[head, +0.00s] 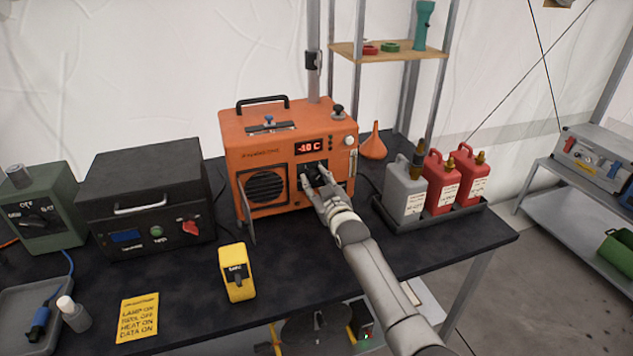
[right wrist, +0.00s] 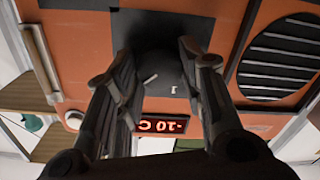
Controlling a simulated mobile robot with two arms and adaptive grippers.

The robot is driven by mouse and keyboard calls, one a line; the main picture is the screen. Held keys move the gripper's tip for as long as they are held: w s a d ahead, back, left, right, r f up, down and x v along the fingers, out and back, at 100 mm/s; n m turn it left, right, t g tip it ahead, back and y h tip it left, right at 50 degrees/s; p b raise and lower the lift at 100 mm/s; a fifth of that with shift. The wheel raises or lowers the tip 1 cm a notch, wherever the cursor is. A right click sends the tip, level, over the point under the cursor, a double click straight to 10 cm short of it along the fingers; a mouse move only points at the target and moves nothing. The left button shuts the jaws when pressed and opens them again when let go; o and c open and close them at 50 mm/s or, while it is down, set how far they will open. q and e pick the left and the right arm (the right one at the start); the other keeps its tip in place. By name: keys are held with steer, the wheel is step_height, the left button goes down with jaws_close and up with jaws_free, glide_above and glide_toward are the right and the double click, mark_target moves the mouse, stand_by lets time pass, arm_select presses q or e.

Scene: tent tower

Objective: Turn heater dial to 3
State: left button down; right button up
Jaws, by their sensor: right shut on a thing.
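The orange heater (head: 243,150) stands on the dark table, its red display (head: 308,147) reading about -10 C. The display also shows upside down in the right wrist view (right wrist: 163,124). The black dial (right wrist: 158,75) is on the heater's front panel, with a white pointer mark beside it. My right gripper (head: 314,178) reaches the panel below the display. In the right wrist view its two fingers (right wrist: 155,65) stand on either side of the dial and are shut on it. The dial's numbers are mostly hidden or too small to read. My left gripper is not in view.
A black box (head: 150,195) and a green switch box (head: 45,210) stand left of the heater. A tray with grey (head: 402,190) and red canisters (head: 438,185) and an orange funnel (head: 373,143) are at right.

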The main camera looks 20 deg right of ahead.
steer(key=m, duration=0.4)
steer(key=shift+f+m, duration=0.2)
steer(key=shift+m, duration=0.1)
steer(key=m, duration=0.4)
steer(key=shift+b, duration=0.4)
steer(key=o, duration=0.9)
steer(key=shift+o, duration=0.7)
steer(key=shift+d, duration=0.1)
steer(key=shift+r, duration=0.1)
steer(key=shift+s, duration=0.1)
steer(key=s, duration=1.1)
steer(key=shift+s+d, duration=0.35)
steer(key=shift+s, duration=0.05)
